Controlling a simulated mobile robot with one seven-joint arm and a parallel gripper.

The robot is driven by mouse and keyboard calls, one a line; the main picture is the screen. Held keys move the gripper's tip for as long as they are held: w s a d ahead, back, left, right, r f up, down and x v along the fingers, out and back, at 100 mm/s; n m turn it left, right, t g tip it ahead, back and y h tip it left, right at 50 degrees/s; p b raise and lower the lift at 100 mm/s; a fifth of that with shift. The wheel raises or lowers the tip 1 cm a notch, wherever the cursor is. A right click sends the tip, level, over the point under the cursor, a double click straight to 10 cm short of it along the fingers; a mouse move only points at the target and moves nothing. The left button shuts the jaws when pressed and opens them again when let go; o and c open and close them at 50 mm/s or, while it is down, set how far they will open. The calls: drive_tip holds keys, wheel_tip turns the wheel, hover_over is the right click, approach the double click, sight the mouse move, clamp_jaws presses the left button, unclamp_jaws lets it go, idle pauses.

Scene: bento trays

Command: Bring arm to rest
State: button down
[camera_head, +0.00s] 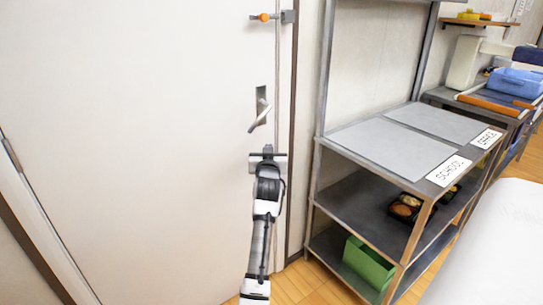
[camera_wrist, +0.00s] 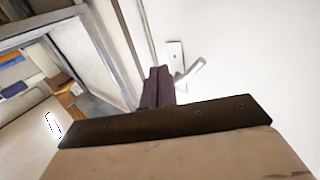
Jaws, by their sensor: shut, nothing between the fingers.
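My gripper (camera_head: 268,151) is at the end of my raised arm, in front of a white door (camera_head: 130,150). It is just below the door's lever handle (camera_head: 260,112) in the head view. In the wrist view the dark fingers of my gripper (camera_wrist: 158,72) are together with nothing between them. The lever handle (camera_wrist: 190,71) shows just right of the fingertips there. I cannot tell whether the fingers touch the door or the handle.
A metal rack (camera_head: 385,185) stands right of the door, with two grey mats and SCHOOL (camera_head: 448,171) and OFFICE (camera_head: 486,138) labels on top. A bento tray (camera_head: 405,208) and a green bin (camera_head: 368,263) sit lower. A blue container (camera_head: 515,82) is at far right.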

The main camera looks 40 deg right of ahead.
drive_tip(key=shift+s+a, duration=0.1)
drive_tip(key=shift+s, duration=0.65)
